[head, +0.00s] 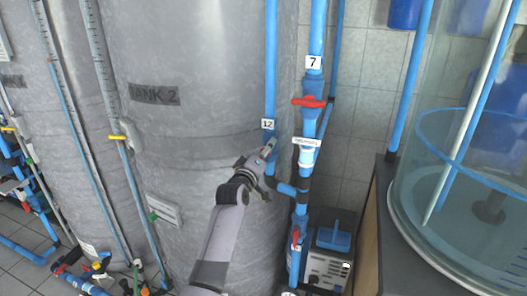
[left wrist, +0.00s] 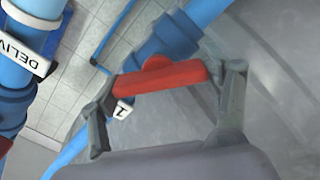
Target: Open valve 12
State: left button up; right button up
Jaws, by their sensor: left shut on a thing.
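Valve 12 sits on the blue vertical pipe (head: 271,70) in front of tank 2, just under the white label 12 (head: 268,124). Its red handle (left wrist: 160,78) shows in the left wrist view, slanted relative to the blue pipe (left wrist: 205,12). My left gripper (head: 266,150) reaches up to the valve from below and covers most of it in the head view. In the left wrist view the fingers of my left gripper (left wrist: 170,80) stand at both ends of the red handle, shut on it. My right gripper is not in view.
A second pipe with label 7 (head: 313,62) and a red valve handle (head: 309,101) stands close on the right. Tank 2 (head: 200,70) is close behind on the left. A pump unit (head: 328,262) and a clear cylindrical tank (head: 450,190) are at the right.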

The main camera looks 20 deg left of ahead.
pick_arm(q)
jog(key=n+p, duration=0.1)
jog(key=n, duration=0.3)
jog(key=shift+f, duration=0.1)
jog(key=shift+f+n+p, duration=0.1)
jog(key=shift+n+p, duration=0.4)
jog(key=shift+n, duration=1.2)
jog(key=o, duration=1.2)
jog(key=shift+a, duration=0.1)
jog(key=shift+c, duration=0.2)
